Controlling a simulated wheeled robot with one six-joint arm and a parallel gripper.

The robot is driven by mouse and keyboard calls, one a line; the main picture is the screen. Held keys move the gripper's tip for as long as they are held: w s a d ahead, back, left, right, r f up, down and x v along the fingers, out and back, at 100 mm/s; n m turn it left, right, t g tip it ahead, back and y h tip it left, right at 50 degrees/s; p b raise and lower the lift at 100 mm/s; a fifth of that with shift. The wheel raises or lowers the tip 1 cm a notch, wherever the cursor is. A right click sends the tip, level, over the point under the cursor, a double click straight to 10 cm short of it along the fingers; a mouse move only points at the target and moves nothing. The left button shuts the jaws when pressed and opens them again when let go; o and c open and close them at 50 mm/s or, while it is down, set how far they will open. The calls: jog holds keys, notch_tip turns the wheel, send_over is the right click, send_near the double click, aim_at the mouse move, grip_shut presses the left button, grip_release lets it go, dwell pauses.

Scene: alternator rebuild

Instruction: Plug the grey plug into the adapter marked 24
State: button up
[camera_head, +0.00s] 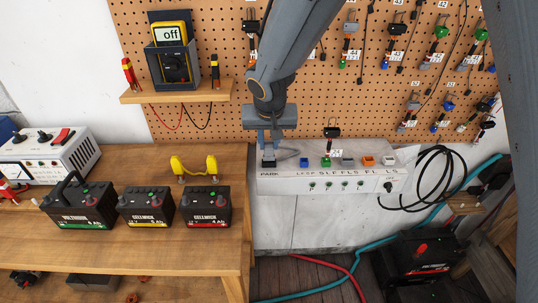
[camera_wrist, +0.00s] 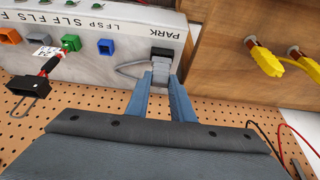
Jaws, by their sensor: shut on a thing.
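My gripper (camera_head: 267,148) is over the left end of the pale socket box, at the label PARK. In the wrist view its fingers (camera_wrist: 161,82) are shut on the grey plug (camera_wrist: 160,70). The plug's far end meets a black holder (camera_wrist: 161,53) at PARK; how deep it sits is unclear. A grey loop, perhaps its lead, (camera_wrist: 130,69) lies beside it.
The socket box (camera_head: 310,184) also has blue, grey, orange and white sockets. A pegboard (camera_head: 220,120) with hanging tagged adapters stands behind. Left is a wooden bench (camera_head: 150,255) with several batteries and a yellow-handled part (camera_head: 193,168). A black cable (camera_head: 425,175) coils at right.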

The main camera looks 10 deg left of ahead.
jog(key=shift+r+p, duration=0.9)
jog(key=shift+r, duration=0.4)
jog(key=shift+r, duration=0.1)
dwell(0.3)
